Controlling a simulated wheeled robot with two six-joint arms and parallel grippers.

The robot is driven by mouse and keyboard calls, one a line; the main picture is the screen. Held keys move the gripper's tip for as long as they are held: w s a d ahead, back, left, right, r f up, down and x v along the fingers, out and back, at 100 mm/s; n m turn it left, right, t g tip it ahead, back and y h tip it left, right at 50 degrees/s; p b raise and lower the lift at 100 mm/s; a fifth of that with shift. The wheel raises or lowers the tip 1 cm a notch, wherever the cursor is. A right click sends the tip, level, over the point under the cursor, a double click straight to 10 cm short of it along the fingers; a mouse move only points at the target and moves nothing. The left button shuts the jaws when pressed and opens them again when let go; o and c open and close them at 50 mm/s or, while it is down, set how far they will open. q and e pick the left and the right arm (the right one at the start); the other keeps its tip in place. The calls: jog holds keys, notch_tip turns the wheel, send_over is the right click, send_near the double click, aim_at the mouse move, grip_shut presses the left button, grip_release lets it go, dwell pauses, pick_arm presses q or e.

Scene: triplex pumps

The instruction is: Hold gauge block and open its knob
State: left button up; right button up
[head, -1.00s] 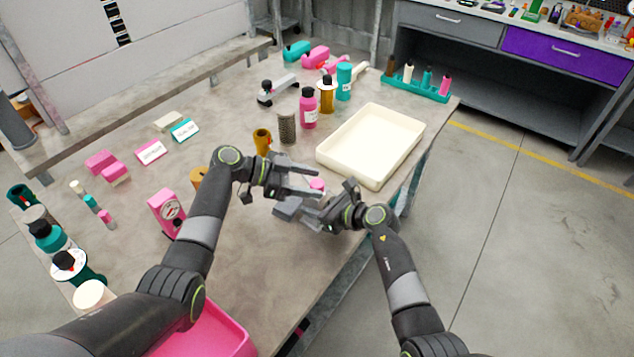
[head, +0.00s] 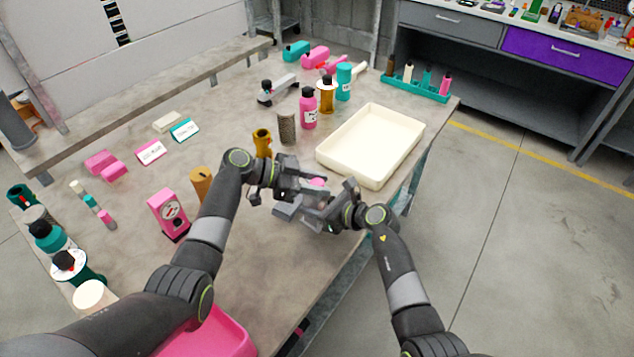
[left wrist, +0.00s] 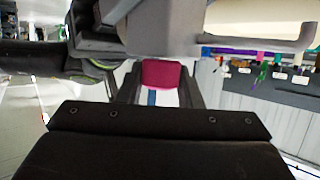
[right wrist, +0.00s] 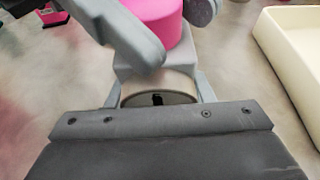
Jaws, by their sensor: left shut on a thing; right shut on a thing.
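The gauge block (head: 287,209) is a grey body near the front right of the table, held between my two grippers. Its pink knob (head: 317,182) shows partly behind the fingers. My left gripper (left wrist: 160,86) is shut on the knob, whose magenta face (left wrist: 162,74) shows between the fingers in the left wrist view. My right gripper (right wrist: 160,92) is shut on the gauge block's round, pale end (right wrist: 155,84). In the right wrist view the pink knob (right wrist: 157,18) stands beyond the grey body. The fingers hide much of the block.
A cream tray (head: 333,164) lies just right of and behind the grippers. A mustard cup (head: 262,141), a mesh cylinder (head: 287,127) and a pink bottle (head: 308,112) stand behind them. A pink gauge (head: 167,213) stands to the left.

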pick_arm(q)
jog(key=shift+n+t+y, duration=0.5)
jog(key=shift+n+t, duration=1)
jog(key=shift+t, duration=0.2)
jog(key=o, duration=1)
jog(key=v, duration=1.2)
jog(key=shift+a+f, duration=0.1)
